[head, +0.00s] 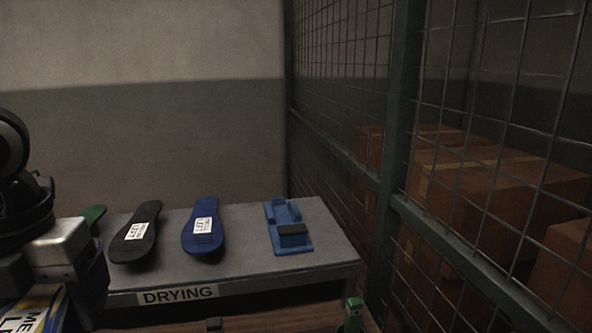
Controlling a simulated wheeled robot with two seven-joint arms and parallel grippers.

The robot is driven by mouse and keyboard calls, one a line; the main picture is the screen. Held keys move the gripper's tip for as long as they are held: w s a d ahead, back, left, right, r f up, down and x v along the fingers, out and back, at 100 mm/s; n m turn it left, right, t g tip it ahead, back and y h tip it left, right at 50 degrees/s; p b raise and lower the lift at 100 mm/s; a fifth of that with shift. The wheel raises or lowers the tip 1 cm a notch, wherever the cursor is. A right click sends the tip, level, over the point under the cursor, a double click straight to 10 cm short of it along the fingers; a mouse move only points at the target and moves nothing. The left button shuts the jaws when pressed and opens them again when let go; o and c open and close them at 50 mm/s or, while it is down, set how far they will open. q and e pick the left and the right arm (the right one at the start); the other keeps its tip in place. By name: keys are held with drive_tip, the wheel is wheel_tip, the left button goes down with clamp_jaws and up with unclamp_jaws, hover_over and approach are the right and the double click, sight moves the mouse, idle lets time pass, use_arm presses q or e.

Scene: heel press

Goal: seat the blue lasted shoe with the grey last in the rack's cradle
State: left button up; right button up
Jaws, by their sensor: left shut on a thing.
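My left gripper (62,252) is at the lower left and shut on a dark blue thing (96,288), which appears to be the blue lasted shoe. Most of it is hidden or cut off by the frame, and no grey last can be made out. A printed label (30,311) shows below the gripper. The rack (250,262), marked DRYING, stands ahead. Its blue cradle (292,247), with a dark grey block across it, is at the right end and looks empty. The held thing is well left of the cradle. My right gripper is not in view.
A blue shoe-shaped piece (204,236) and a black one (131,246), both labelled, lie on the rack left of the cradle. A wire mesh fence (400,200) rises at right. A green object (354,311) stands at bottom.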

sight(33, 313)
use_arm(q)
wheel_tip(33, 313, down, 14)
drive_tip(key=r+b, duration=0.1)
drive_tip(key=b, duration=1.3)
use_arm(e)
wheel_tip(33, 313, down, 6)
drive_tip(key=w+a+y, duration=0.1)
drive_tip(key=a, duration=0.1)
use_arm(q)
drive_tip(key=s+r+p, duration=0.1)
drive_tip(key=r+p, duration=0.7)
drive_tip(key=r, duration=0.1)
drive_tip(key=s+d+r+p, duration=0.1)
drive_tip(key=r+p, duration=0.3)
drive_tip(key=p, duration=0.1)
drive_tip(key=shift+s+d+r, duration=0.1)
drive_tip(key=shift+s+r, duration=0.1)
drive_tip(key=shift+s, duration=0.15)
drive_tip(key=shift+r+p, duration=0.55)
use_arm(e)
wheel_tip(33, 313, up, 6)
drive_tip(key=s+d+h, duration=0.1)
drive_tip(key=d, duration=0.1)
use_arm(q)
drive_tip(key=shift+f, duration=0.2)
